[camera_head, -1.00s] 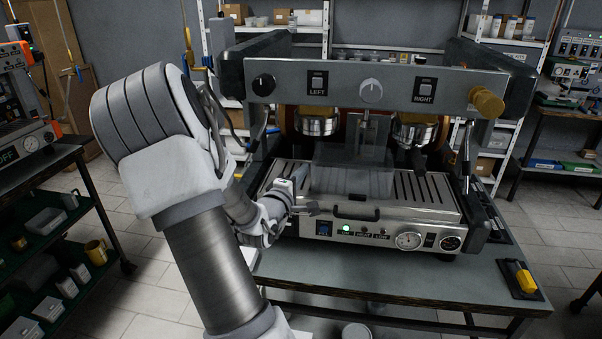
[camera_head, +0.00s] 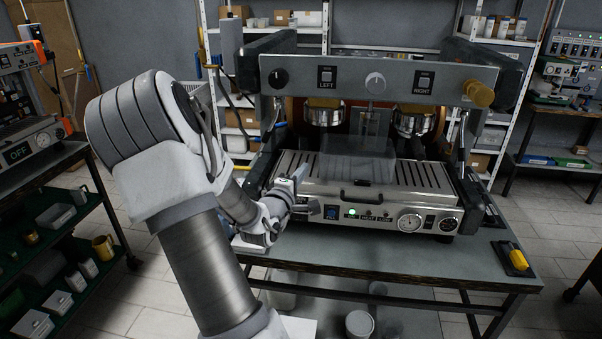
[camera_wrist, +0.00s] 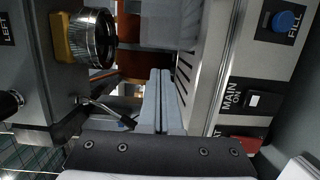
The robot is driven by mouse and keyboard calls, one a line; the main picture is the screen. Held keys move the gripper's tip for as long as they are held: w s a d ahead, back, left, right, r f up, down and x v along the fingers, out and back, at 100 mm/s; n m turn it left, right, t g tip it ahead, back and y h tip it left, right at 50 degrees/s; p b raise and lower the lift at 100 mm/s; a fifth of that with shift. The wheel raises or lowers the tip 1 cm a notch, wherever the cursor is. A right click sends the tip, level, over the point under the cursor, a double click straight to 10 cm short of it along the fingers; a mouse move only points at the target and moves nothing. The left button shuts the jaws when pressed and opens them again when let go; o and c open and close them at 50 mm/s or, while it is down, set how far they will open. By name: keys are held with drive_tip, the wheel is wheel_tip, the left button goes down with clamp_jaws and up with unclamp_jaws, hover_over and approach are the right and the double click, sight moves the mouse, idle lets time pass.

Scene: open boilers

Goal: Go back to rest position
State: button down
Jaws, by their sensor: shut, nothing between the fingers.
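My gripper (camera_head: 305,207) is at the front left corner of the boiler machine (camera_head: 430,177), beside the blue FILL switch (camera_head: 330,212). In the wrist view my gripper's two grey-blue fingers (camera_wrist: 159,73) lie side by side, shut and empty. The machine's front panel, with the FILL switch (camera_wrist: 283,22) and MAIN switch (camera_wrist: 254,100), stands to their right there. A round metal boiler part (camera_wrist: 92,38) is at the upper left. My arm reaches across the left of the head view. Whether the gripper touches the machine cannot be told.
A side bench with OFF-marked equipment (camera_head: 30,140) stands left. Shelves (camera_head: 232,60) stand behind. Tiled floor is open at the right.

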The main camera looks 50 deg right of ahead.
drive_tip(key=shift+a, duration=0.3)
drive_tip(key=w+a+r+m+t+y, duration=0.1)
drive_tip(key=w+a+t+y, duration=0.2)
drive_tip(key=a, duration=0.5)
drive_tip(key=w+a+r+m+y, duration=0.1)
drive_tip(key=w+a+y, duration=0.2)
drive_tip(key=a+y, duration=0.45)
drive_tip(key=w+a+m+t+y, duration=0.1)
drive_tip(key=w+a+t+y, duration=0.15)
drive_tip(key=a, duration=0.75)
drive_tip(key=s+a+r+g+y, duration=0.1)
drive_tip(key=s+a+r+y, duration=0.1)
drive_tip(key=s+a, duration=0.35)
drive_tip(key=s+a+r+g+y, duration=0.1)
drive_tip(key=s+a+r+y, duration=0.1)
drive_tip(key=a, duration=0.6)
drive_tip(key=s+a+g, duration=0.2)
drive_tip(key=s+a, duration=0.3)
drive_tip(key=s, duration=0.7)
drive_tip(key=shift+a+r, duration=0.35)
